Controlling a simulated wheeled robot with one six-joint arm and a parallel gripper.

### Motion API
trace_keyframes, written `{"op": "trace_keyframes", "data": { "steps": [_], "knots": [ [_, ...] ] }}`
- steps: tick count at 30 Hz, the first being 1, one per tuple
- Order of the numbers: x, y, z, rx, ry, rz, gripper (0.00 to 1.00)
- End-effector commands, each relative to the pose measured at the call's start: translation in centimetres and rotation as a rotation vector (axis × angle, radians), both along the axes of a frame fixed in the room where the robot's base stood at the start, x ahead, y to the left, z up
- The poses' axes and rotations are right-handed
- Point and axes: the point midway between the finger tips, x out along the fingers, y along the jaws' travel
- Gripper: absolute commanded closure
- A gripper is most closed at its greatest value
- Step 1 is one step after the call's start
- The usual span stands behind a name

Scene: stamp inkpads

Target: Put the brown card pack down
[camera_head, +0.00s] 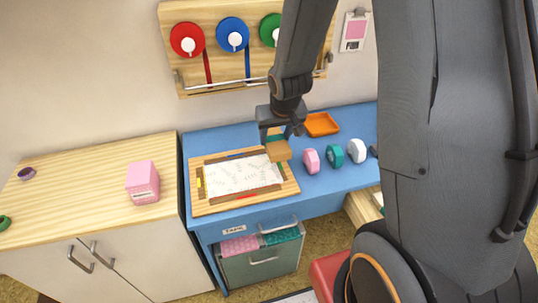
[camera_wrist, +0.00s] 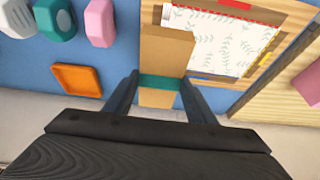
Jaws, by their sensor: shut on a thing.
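The brown card pack (camera_head: 278,151) is in my gripper (camera_head: 280,133), over the right edge of the framed board on the blue desk. In the wrist view the pack (camera_wrist: 166,52) is a long brown box with a teal band (camera_wrist: 160,82) around it. The fingers of my gripper (camera_wrist: 159,92) are on both sides of it near the band. I cannot tell whether the pack's underside touches anything. The wooden board (camera_head: 222,207) carries a white patterned sheet (camera_head: 240,175).
An orange tray (camera_head: 322,124) lies on the blue desk (camera_head: 330,183) behind and right of the pack. A pink (camera_head: 311,161), a teal (camera_head: 335,154) and a white (camera_head: 356,151) block stand to the right. A pink box (camera_head: 143,182) stands on the left cabinet.

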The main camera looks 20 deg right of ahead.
Motion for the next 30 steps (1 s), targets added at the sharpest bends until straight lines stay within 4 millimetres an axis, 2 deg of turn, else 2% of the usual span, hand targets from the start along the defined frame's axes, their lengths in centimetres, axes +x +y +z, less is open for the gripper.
{"op": "trace_keyframes", "data": {
  "steps": [12,18,27,30],
  "knots": [
    [-0.1,0.5,-5.3,0.001,0.003,0.009,0.77],
    [0.0,0.4,-6.4,0.001,0.002,0.008,0.77],
    [-0.1,0.3,-9.4,0.001,0.003,0.006,0.77],
    [-0.1,0.3,-9.8,0.001,0.002,0.006,0.77]
  ]
}}
